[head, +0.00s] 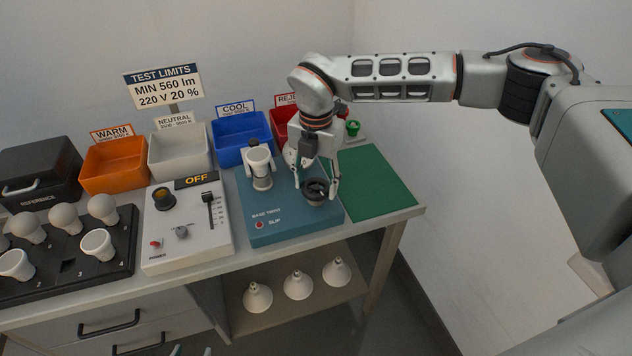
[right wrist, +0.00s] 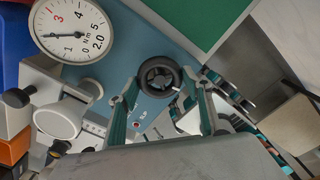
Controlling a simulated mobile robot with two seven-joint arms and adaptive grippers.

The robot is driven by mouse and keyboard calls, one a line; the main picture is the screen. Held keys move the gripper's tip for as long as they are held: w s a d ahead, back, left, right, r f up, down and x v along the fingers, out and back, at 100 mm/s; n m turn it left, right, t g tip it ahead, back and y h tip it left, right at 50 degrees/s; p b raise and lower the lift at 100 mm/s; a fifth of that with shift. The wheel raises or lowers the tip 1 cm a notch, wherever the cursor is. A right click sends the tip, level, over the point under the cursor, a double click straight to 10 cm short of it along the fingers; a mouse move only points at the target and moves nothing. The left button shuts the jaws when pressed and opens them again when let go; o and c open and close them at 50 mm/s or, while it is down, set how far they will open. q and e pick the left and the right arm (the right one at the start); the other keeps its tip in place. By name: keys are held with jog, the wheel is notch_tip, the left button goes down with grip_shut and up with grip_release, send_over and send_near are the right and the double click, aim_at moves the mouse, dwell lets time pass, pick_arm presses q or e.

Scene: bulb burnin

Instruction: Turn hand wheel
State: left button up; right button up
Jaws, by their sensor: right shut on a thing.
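The hand wheel (head: 316,191) is a small dark ring with spokes on the right part of the blue torque box (head: 262,214). It also shows in the right wrist view (right wrist: 159,74), between the fingers. My right gripper (head: 318,190) points down over it, shut on the wheel with a finger on each side; in the right wrist view (right wrist: 165,90) the fingers reach to its rim. A round dial (right wrist: 75,30) marked in Nm shows its black needle pointing left.
A white clamp fixture (head: 260,168) stands on the box, left of the wheel. The white tester (head: 188,226) reading OFF and a black bulb tray (head: 68,262) are further left. Coloured bins (head: 242,138) line the back. A green mat (head: 372,180) lies clear at right.

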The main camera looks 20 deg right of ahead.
aim_at(316, 186)
jog(key=m, duration=0.3)
jog(key=shift+m, duration=0.5)
jog(key=o, duration=1.1)
jog(key=shift+r, duration=0.1)
notch_tip(316, 186, up, 12)
dwell(0.4)
